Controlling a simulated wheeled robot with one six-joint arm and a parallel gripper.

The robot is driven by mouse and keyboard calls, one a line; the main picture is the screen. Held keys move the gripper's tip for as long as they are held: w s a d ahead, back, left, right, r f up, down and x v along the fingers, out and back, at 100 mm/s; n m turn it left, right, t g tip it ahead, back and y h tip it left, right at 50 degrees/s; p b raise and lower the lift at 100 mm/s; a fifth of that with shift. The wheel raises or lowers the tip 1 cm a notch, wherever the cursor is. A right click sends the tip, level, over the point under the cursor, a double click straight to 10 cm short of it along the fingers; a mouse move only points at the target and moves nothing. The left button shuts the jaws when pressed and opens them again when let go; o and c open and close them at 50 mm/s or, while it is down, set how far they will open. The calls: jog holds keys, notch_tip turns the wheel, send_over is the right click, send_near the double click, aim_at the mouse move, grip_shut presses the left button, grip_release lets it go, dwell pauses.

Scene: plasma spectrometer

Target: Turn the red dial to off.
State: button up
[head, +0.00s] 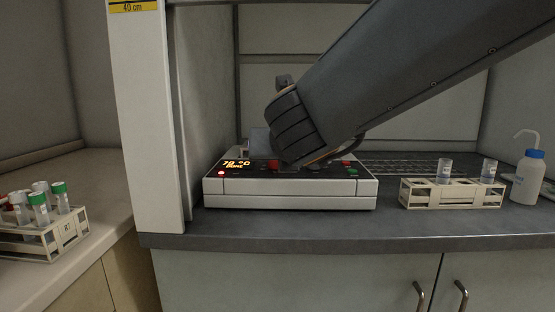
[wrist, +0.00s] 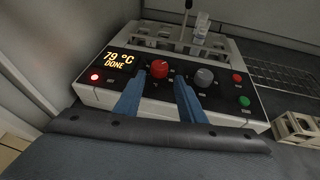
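The red dial (wrist: 160,69) sits on the black panel of a white heating device (head: 290,201), beside a grey dial (wrist: 204,76). The device's display (wrist: 118,59) reads 79 °C DONE in the wrist view. My gripper (wrist: 160,88) is open, with its two blue fingers apart just in front of the red dial. The red dial shows in the gap between the fingertips; I cannot tell whether either finger touches it. In the head view my arm hides most of the panel, and the fingers are hard to make out there.
A red light (wrist: 94,77), a red button (wrist: 238,77) and a green button (wrist: 244,101) are on the device. A rack (head: 452,195) with vials and a wash bottle (head: 527,180) stand to the right. A tube rack (head: 45,240) stands on the left counter. A white post (head: 151,130) rises left of the device.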

aim_at(275, 163)
jog(key=b+x, duration=0.2)
jog(key=x, duration=0.5)
jog(key=shift+w+f, duration=0.15)
jog(key=shift+w, duration=0.25)
jog(key=c, duration=0.8)
jog(key=shift+o, duration=0.2)
jog(key=shift+b, duration=0.3)
jog(key=shift+d+y+b, duration=0.1)
jog(key=shift+y+b, duration=0.2)
jog(key=shift+b, duration=0.25)
